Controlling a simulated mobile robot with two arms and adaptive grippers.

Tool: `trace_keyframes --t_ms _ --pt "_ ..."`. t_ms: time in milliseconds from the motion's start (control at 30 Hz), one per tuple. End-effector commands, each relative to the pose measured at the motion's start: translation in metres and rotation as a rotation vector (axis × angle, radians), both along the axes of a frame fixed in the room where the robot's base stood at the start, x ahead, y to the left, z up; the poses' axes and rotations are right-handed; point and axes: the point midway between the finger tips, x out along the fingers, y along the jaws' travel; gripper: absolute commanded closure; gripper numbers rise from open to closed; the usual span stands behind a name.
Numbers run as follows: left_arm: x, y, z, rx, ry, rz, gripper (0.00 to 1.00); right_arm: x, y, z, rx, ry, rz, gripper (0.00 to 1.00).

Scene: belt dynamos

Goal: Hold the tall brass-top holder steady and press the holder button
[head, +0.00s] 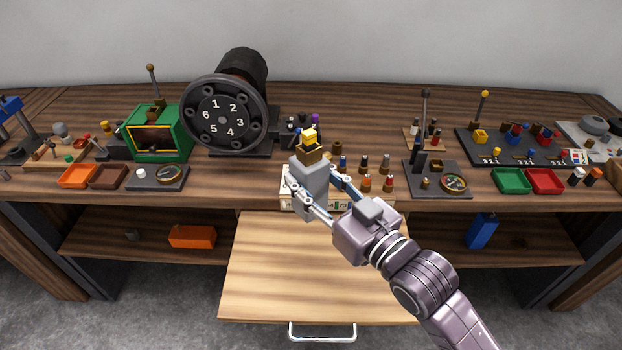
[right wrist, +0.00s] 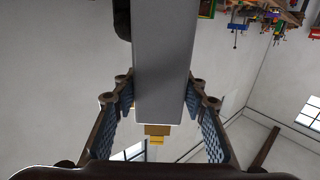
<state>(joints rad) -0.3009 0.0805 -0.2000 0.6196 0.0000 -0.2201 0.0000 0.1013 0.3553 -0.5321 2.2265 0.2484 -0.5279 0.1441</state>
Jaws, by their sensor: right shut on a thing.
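The tall holder (head: 309,181) is a grey block with a brass top (head: 309,155) and a yellow button (head: 309,136) above it. It stands roughly upright at the table's front edge, in the middle of the head view. My right gripper (head: 316,184) is shut on its grey body, one finger on each side. Nothing seems to press the button. Whether the holder's base touches anything is unclear. My left gripper is not in view.
A white box (head: 286,201) lies behind the holder at the table's front. Several small coloured pegs (head: 364,165) stand right of it. A dark dynamo with a numbered disc (head: 222,115) stands behind left. A pulled-out wooden board (head: 270,270) is below, bare.

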Motion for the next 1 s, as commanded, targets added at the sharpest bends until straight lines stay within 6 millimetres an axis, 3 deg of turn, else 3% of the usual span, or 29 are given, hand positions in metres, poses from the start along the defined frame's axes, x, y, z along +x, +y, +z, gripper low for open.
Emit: trace_keyframes --t_ms 1000 --pt "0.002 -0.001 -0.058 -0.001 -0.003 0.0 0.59 -0.002 -0.001 -0.093 0.002 -0.003 0.001 0.99"
